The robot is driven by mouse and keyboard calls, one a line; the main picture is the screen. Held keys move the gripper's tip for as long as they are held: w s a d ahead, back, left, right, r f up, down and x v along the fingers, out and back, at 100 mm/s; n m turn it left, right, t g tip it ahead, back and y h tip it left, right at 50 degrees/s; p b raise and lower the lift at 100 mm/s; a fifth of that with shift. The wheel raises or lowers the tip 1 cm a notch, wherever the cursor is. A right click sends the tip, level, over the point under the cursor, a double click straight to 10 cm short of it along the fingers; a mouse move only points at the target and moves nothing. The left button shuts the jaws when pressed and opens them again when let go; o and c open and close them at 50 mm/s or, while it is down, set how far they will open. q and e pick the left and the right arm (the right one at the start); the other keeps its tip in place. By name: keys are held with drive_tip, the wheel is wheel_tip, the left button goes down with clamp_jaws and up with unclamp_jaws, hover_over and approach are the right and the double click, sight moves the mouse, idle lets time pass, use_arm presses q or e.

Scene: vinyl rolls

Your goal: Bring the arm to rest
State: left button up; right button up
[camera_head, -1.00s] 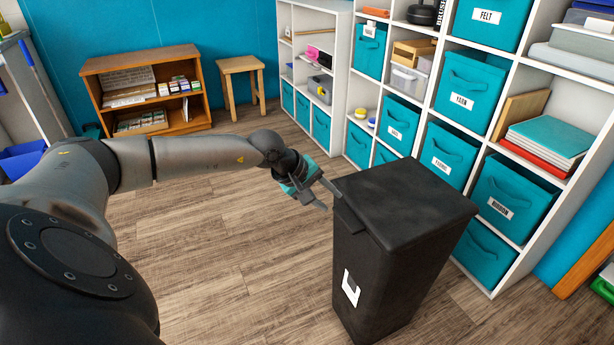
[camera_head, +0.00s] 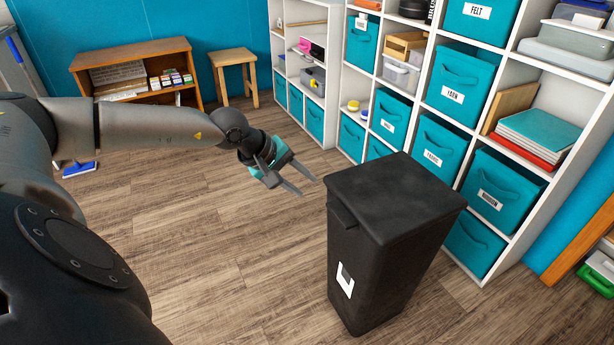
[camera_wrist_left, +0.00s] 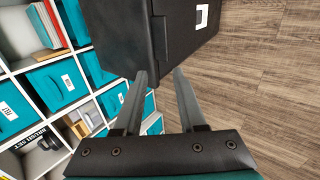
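My left arm comes in from the left in the head view and reaches across the room above the floor. My left gripper (camera_head: 307,185) is open and empty, just left of the black bin (camera_head: 395,195) and apart from it. In the left wrist view, the two fingers (camera_wrist_left: 160,88) are spread with nothing between them, and the bin (camera_wrist_left: 150,35) shows beyond their tips. The bin stands upright with its lid shut and a white mark on its front. My right gripper is in neither view.
A white cubby shelf (camera_head: 487,277) with teal boxes stands behind and right of the bin. A low wooden bookcase (camera_head: 132,57) and a wooden stool (camera_head: 233,57) stand along the teal wall. The wooden floor (camera_head: 230,260) left of the bin is clear.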

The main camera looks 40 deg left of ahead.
use_arm(q)
drive_tip(key=w+d+f+n+t+h+p, duration=0.2)
drive_tip(key=w+d+f+n+t+p, duration=0.25)
drive_tip(key=n, duration=1.25)
drive_tip(key=s+a+f+n+g+y+p, duration=0.15)
drive_tip(key=s+f+n, duration=0.25)
drive_tip(key=f+n, duration=0.6)
drive_tip(key=s+a+f+n+y+p, duration=0.1)
drive_tip(key=s+f+n+y+p, duration=0.2)
drive_tip(key=f+n, duration=0.65)
drive_tip(key=s+d+f+n+g, duration=0.2)
drive_tip(key=s+d+f+n, duration=0.2)
drive_tip(key=s, duration=0.6)
drive_tip(key=s+d+f+n+g+p, duration=0.1)
drive_tip(key=s+d+f+n+g, duration=0.2)
drive_tip(key=s+n, duration=0.6)
drive_tip(key=s+d+f+n+g, duration=0.2)
drive_tip(key=s+d+f+n, duration=0.2)
drive_tip(key=s, duration=0.7)
drive_tip(key=f+n+y, duration=0.1)
drive_tip(key=n, duration=0.1)
drive_tip(key=shift+s+d+f+n+g, duration=0.2)
drive_tip(key=shift+d+f+n+g, duration=0.05)
drive_tip(key=shift+d+n+g, duration=0.15)
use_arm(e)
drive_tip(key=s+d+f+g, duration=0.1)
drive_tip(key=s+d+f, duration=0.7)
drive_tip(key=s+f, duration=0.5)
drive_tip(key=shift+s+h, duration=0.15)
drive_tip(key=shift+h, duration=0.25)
